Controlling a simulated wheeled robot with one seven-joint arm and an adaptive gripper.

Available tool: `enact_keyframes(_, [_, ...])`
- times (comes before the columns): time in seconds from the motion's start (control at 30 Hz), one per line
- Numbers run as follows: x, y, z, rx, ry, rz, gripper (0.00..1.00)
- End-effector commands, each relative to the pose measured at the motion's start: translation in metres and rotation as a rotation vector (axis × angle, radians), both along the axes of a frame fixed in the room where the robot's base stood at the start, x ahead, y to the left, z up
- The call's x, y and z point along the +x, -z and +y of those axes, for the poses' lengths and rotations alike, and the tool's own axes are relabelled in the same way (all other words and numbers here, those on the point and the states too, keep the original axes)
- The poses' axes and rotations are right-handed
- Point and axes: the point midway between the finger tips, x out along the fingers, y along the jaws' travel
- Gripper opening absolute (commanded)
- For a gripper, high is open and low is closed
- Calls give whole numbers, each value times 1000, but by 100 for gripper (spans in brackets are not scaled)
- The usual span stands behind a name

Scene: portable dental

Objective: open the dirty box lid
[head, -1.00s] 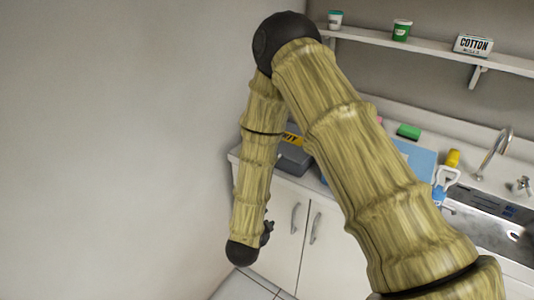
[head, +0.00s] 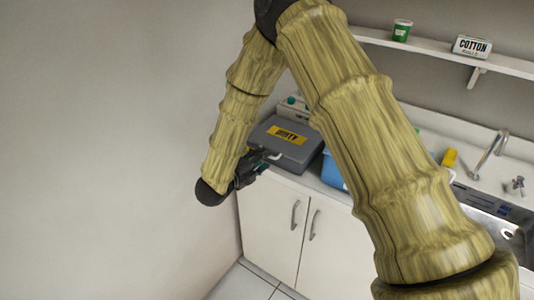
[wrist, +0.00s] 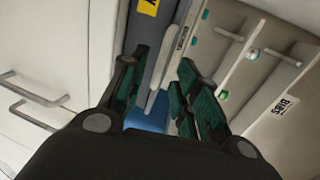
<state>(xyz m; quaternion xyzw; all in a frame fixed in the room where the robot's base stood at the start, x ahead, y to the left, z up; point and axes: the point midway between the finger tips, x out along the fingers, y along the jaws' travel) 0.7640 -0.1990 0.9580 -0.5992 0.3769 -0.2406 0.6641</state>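The dirty box (head: 300,152) is a grey case with a yellow label on its lid, at the left end of the counter. Its lid is shut. A pale handle (head: 273,156) sticks out at its front edge. My gripper (head: 264,160) is at that front edge, close to the handle. In the wrist view my gripper (wrist: 157,88) is open, with green-padded fingers apart. The pale handle (wrist: 156,88) shows between the fingers, and the grey box (wrist: 160,50) with part of its yellow label lies beyond. Contact cannot be told.
A blue container (head: 332,172) stands right of the box. White cabinet doors (head: 290,225) with handles are below the counter. A wall (head: 110,130) is at left. A shelf (head: 440,55) with a cup and a cotton box hangs above the sink.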

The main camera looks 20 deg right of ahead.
Motion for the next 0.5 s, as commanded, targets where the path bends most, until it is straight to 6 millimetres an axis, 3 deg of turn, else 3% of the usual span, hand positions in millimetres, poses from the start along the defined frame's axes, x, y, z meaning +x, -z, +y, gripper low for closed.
enact_keyframes(0.2, [17, 5, -22, 0, 0, 1, 31])
enact_keyframes(0.5, [26, 9, -33, 0, -1, 1, 31])
